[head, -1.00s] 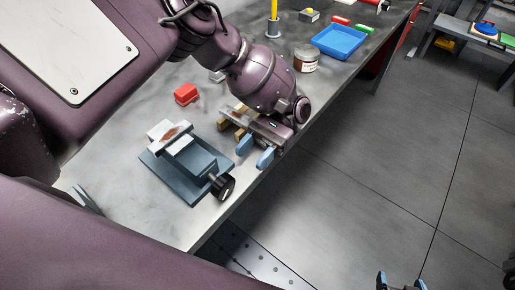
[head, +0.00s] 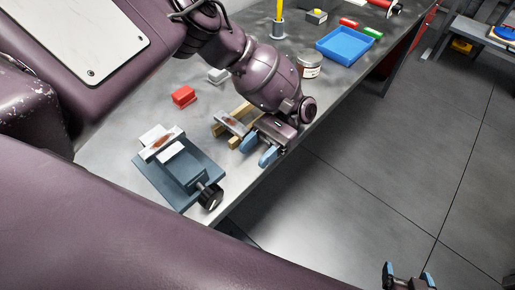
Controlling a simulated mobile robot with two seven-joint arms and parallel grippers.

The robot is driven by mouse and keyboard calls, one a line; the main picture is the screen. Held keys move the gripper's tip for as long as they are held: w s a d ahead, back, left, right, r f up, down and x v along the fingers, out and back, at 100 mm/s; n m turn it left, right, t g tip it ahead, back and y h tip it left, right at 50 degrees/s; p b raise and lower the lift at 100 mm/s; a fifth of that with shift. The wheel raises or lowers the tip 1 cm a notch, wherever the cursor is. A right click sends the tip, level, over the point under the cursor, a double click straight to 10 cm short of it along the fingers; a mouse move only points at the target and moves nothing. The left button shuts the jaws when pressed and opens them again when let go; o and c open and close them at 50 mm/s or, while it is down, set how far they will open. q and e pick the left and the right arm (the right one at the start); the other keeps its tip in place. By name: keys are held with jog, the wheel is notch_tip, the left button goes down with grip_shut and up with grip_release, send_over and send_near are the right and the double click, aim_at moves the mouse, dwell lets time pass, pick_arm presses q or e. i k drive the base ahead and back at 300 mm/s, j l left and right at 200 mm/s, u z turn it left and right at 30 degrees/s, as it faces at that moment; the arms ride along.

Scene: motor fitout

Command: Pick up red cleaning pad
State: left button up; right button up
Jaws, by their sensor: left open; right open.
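A small red block (head: 183,96), which looks like the red cleaning pad, lies on the grey workbench behind the vise. A red piece (head: 348,22) also lies at the far end of the bench; I cannot tell what it is. My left gripper (head: 258,149) is open and empty, its blue fingertips near the bench's front edge, right of and nearer than the red block and well apart from it. My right gripper (head: 408,274) is open at the bottom right over the floor, partly cut off by the frame.
A blue-grey vise (head: 172,182) with a black knob stands at the bench's near end. A wooden stand (head: 242,112) with a metal piece is beside my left gripper. A grey block (head: 217,75), a labelled jar (head: 309,66) and a blue tray (head: 341,45) stand farther back.

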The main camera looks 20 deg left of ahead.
aim_at(185, 95)
jog(key=k+l, duration=0.25)
jog(key=k, duration=0.2)
jog(key=k+l, duration=0.25)
jog(key=k, duration=0.25)
